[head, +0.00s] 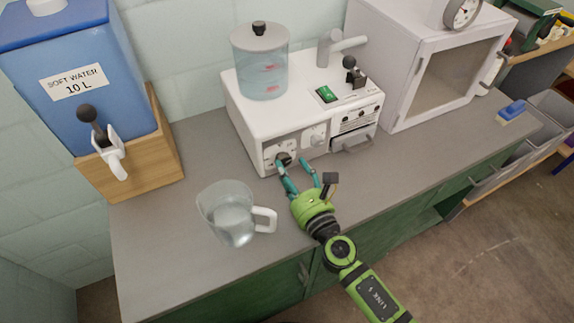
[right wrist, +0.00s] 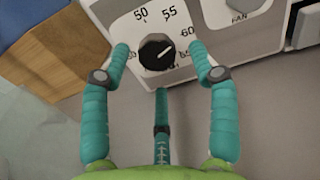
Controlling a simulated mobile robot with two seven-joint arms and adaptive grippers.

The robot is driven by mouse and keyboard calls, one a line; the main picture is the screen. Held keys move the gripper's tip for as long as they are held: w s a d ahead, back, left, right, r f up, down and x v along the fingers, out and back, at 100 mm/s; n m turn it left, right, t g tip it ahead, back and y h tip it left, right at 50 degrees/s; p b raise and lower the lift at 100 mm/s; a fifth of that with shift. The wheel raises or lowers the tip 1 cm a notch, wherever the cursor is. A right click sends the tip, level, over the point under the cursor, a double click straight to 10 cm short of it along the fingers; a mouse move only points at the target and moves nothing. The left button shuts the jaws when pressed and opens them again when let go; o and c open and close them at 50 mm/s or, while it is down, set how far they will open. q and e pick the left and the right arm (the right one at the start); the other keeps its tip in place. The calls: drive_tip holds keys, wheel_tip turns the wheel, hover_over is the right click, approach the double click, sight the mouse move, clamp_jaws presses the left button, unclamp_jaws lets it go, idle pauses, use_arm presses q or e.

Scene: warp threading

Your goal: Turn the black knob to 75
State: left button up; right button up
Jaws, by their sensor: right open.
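The black knob (head: 284,159) is on a white dial plate low on the front of the white machine (head: 248,115). In the right wrist view the knob (right wrist: 157,52) has a white mark pointing up and right, roughly at 60. Printed numbers 50, 55 and 60 are readable around it; others are partly hidden by fingers. My right gripper (head: 298,163) has teal fingers and is open, with fingertips left and right of the knob and a third finger below. In the right wrist view the gripper (right wrist: 158,50) shows gaps between its side fingertips and the knob. My left gripper is out of view.
A clear jug (head: 228,213) with a white handle stands left of my right gripper. A blue soft water tank (head: 75,75) with a tap stands on a wooden block at the left. A second knob marked FAN (right wrist: 236,4) is right of the dial. The front right counter (head: 420,150) is clear.

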drive_tip(key=v, duration=0.9)
drive_tip(key=shift+s+d, duration=0.25)
drive_tip(key=shift+s, duration=0.1)
